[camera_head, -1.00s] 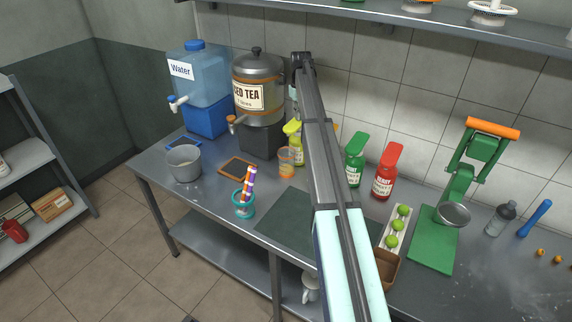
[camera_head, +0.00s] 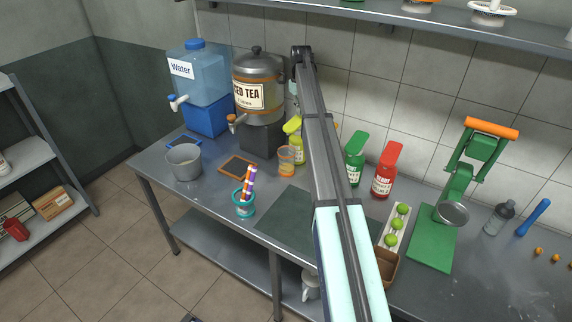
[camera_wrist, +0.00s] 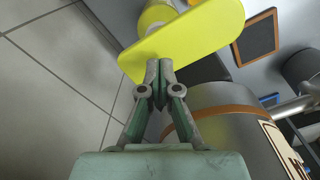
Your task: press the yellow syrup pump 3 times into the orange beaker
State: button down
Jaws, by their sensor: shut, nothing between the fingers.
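The yellow syrup pump (camera_head: 298,150) stands upright on the counter, partly hidden behind my arm in the head view. The orange beaker (camera_head: 286,161) stands just in front of it, under the pump's nozzle side. In the wrist view the pump's flat yellow head (camera_wrist: 195,38) fills the top middle. My gripper (camera_wrist: 160,72) is shut and empty, with its fingertips at the edge of the pump head. I cannot tell whether they touch it. In the head view my gripper's fingers are hidden behind my arm.
The iced tea dispenser (camera_head: 259,78) stands close behind and left of the pump; it also shows beside my gripper in the wrist view (camera_wrist: 225,130). Green (camera_head: 355,163) and red (camera_head: 384,176) bottles stand to the right. A teal cup with striped straws (camera_head: 244,200) stands in front.

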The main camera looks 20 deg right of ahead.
aim_at(299, 118)
jog(key=shift+f, duration=0.15)
jog(key=shift+f+b, duration=0.6)
jog(key=shift+f, duration=1.7)
jog(key=shift+r, duration=0.15)
jog(key=shift+r+p, duration=1.1)
jog(key=shift+r, duration=1.2)
jog(key=shift+r, duration=0.1)
notch_tip(299, 118, up, 6)
jog(key=p, duration=0.2)
jog(key=shift+p, duration=0.3)
